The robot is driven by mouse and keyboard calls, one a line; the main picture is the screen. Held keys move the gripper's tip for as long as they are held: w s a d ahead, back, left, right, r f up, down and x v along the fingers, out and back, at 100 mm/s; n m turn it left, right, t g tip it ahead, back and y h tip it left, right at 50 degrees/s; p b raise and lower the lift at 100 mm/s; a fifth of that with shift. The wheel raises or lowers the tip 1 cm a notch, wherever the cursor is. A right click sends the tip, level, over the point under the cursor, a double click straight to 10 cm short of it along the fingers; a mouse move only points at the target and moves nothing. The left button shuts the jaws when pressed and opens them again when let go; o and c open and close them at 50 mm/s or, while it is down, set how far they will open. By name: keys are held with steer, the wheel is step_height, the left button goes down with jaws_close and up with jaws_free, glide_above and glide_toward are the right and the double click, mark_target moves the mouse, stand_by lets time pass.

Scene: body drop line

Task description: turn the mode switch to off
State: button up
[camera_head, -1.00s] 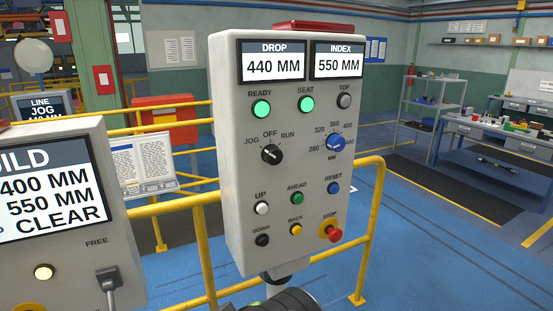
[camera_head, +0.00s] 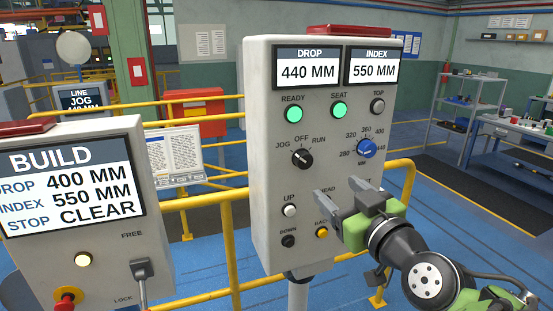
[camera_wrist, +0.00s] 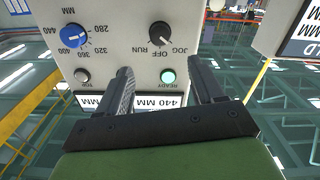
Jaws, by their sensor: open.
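The mode switch (camera_head: 302,158) is a black round knob on the upright grey control box, with JOG, OFF and RUN printed around it. Its pale mark seems to point to the JOG side. It also shows in the wrist view (camera_wrist: 161,34), upside down, beyond the fingertips. My gripper (camera_head: 340,195) is open and empty. In the head view it lies below and to the right of the switch, in front of the lower panel, hiding the ahead, reset and stop buttons. In the wrist view my gripper (camera_wrist: 160,70) has its fingers apart, with nothing between them.
A blue dial (camera_head: 365,148) sits right of the switch, with green lamps (camera_head: 339,110) above. White (camera_head: 289,210) and yellow (camera_head: 321,232) buttons are below. A BUILD box (camera_head: 90,200) stands at left. Yellow rails (camera_head: 200,200) run behind.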

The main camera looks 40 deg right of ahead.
mark_target(306, 162)
steer(key=p+x, duration=0.3)
steer(key=x, duration=1)
steer(key=shift+w+p, duration=0.15)
steer(key=shift+p, duration=0.15)
steer(key=c, duration=1.1)
steer(key=shift+o, duration=0.2)
steer(key=shift+a+m, duration=0.1)
steer(key=shift+m, duration=0.2)
steer(key=m+b, duration=0.2)
steer(key=m, duration=0.1)
steer(key=shift+m, duration=0.4)
steer(key=m, duration=0.5)
steer(key=shift+b, duration=0.3)
steer(key=shift+m, duration=0.3)
steer(key=o, duration=1.1)
steer(key=shift+c, duration=0.2)
